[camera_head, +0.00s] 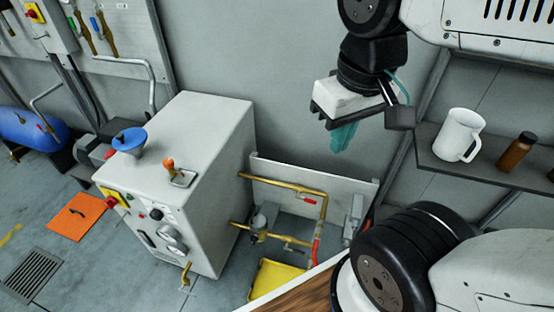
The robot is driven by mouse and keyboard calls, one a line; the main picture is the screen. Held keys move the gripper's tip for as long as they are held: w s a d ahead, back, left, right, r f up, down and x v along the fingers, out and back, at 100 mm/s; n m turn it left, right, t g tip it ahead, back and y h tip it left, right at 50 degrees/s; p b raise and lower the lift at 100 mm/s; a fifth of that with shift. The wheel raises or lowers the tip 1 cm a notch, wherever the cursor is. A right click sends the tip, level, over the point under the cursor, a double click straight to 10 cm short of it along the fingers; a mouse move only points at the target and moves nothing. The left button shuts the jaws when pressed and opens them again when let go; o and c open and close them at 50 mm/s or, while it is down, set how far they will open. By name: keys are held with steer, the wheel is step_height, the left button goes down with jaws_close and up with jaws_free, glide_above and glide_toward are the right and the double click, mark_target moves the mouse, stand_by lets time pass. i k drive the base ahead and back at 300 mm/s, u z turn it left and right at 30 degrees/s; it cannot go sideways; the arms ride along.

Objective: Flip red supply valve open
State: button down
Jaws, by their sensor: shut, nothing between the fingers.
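Brass pipes (285,187) run from the right side of a white machine cabinet (205,150) to a low panel. A red handle-like part (316,250) stands roughly upright on the lower pipework at the right. It looks like the red supply valve, but it is small and I cannot tell its open or closed position. A red tag (309,202) is on the upper pipe. My gripper (343,137), with teal fingers, points down above and in front of the wall. It is shut and empty, well above the pipework and apart from it.
A shelf (480,172) at the right holds a white mug (460,135) and a brown bottle (516,152). A yellow tray (275,281) lies below the pipes. A wooden surface edge (305,293) is at the bottom.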

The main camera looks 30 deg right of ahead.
mark_target(306, 199)
steer(key=k, duration=1)
steer(key=z, duration=1.5)
steer(key=i, duration=1)
steer(key=u, duration=1.5)
